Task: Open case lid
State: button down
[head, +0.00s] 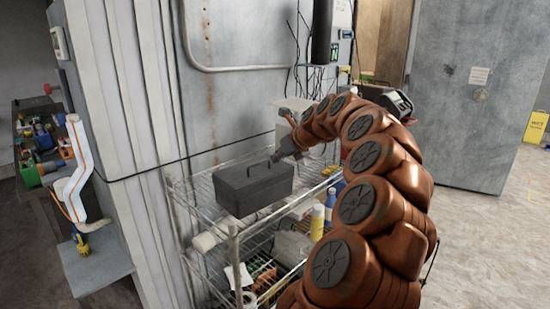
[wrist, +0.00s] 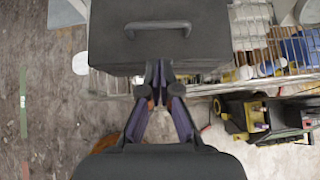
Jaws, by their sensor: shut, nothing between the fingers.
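The case is a dark grey box with a lid and a top handle. It stands on the upper shelf of a wire rack in the head view (head: 250,192); its lid looks closed. It also fills the top middle of the wrist view (wrist: 108,35), with its curved handle (wrist: 158,25) visible. My gripper (wrist: 158,68) is shut and empty, its fingertips at the case's near edge in the picture, below the handle. In the head view my gripper (head: 283,153) is at the case's upper right end. Whether it touches the case I cannot tell.
A white robot arm (head: 75,175) stands at the left. Open floor (head: 490,250) lies at the right.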

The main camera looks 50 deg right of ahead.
jog(key=p, duration=0.2)
send_near(258, 171)
jog(key=x, duration=0.4)
jog(key=shift+w+f, duration=0.1)
jog(key=shift+f, duration=0.05)
jog(key=shift+d, duration=0.1)
